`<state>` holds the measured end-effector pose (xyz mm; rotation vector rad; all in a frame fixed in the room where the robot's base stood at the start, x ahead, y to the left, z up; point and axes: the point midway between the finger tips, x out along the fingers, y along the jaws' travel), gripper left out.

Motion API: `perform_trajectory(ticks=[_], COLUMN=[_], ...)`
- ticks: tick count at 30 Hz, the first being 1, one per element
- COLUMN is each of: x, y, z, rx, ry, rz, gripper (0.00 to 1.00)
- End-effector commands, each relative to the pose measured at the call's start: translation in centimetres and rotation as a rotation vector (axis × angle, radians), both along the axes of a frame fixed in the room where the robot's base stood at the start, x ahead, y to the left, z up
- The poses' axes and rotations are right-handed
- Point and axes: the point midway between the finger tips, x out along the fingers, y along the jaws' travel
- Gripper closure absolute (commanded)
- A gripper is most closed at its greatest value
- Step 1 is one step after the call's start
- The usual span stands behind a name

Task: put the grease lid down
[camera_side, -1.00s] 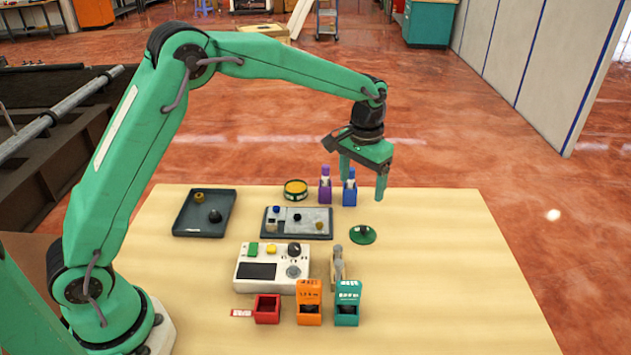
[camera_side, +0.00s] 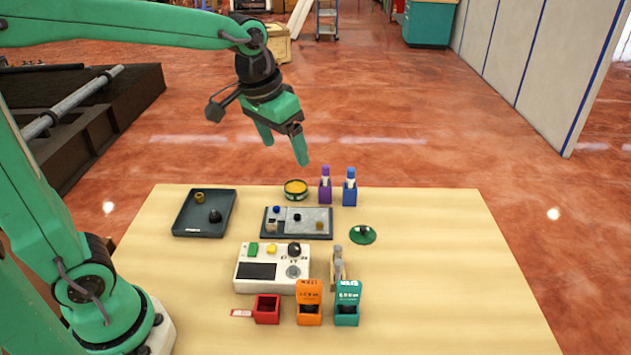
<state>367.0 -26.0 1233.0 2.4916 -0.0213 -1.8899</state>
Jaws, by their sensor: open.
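The grease lid, a green disc with a dark knob (camera_side: 362,235), lies flat on the table to the right of the grey block tray. The grease tin (camera_side: 296,189), green with yellow grease showing, stands open at the back of the table. My gripper (camera_side: 284,153) is open and empty, raised in the air above and behind the table's back edge, near the tin in the picture. It is apart from the lid.
A dark tray (camera_side: 187,225) with small parts is at the left. A grey plate (camera_side: 268,235) holds small pieces. Purple (camera_side: 325,192) and blue (camera_side: 349,194) holders stand behind. A control box (camera_side: 262,271), red bin (camera_side: 267,310), orange (camera_side: 309,312) and teal (camera_side: 347,312) dispensers fill the front. The right side is clear.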

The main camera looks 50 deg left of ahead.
Motion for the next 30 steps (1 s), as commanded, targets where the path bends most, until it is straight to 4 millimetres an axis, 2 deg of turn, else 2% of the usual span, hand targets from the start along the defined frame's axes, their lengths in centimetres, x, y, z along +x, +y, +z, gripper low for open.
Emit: perform_trajectory(ticks=[1,8,18,24,30], x=[-1.2,-6.0,-12.2,-14.0,-14.4], y=[0.3,1.3,2.4,2.6,2.7], z=[0.4,0.8,-0.5,-1.3,-1.5], rx=[0.000,0.004,0.014,0.018,0.019], ry=[-0.018,-0.088,-0.183,-0.214,-0.219], rz=[0.001,0.003,0.004,0.004,0.004], gripper=[0.21,0.21,0.21,0.21,0.21])
